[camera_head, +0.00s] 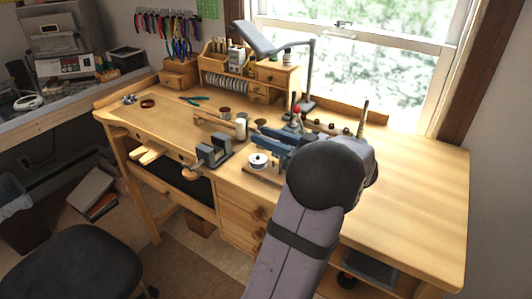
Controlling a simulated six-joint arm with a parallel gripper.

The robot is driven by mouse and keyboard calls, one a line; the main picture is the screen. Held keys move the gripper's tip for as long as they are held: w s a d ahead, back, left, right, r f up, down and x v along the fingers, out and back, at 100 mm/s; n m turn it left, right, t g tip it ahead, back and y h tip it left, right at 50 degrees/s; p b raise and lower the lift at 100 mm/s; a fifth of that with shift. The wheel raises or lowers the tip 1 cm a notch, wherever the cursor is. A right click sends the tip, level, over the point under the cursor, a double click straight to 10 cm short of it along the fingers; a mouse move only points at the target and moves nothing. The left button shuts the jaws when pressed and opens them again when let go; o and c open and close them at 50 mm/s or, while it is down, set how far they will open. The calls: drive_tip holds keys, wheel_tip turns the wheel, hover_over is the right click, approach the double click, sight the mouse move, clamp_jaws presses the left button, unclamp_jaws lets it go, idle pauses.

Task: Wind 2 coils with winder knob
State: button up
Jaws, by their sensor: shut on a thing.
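The winder (266,141), a blue and dark metal device, stands on the wooden bench top behind my arm. A small red ball (297,110) shows just above it; I cannot tell whether it is the winder knob. My gripper (290,132) is at the winder, partly hidden by my dark rounded arm joint. It is shut on what looks to be the winder knob, and its fingertips are not clear. A white spool (259,160) sits at the front edge of the bench, left of my arm. The wound coils cannot be made out.
A grey block-like tool (214,150) stands at the bench front. A small white jar (241,129) is behind it. A lamp (309,75) rises at the back beside small drawers (272,78). Blue pliers (195,100) lie at the left. The bench's right side (425,205) is clear.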

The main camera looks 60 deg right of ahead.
drive_tip(key=shift+d+f+m+h+b, duration=0.35)
drive_tip(key=shift+h+b, duration=0.55)
drive_tip(key=shift+b, duration=2.4)
drive_tip(key=m+h+b, duration=0.1)
drive_tip(key=b, duration=0.4)
drive_tip(key=shift+r+h, duration=0.3)
drive_tip(key=shift+r, duration=0.05)
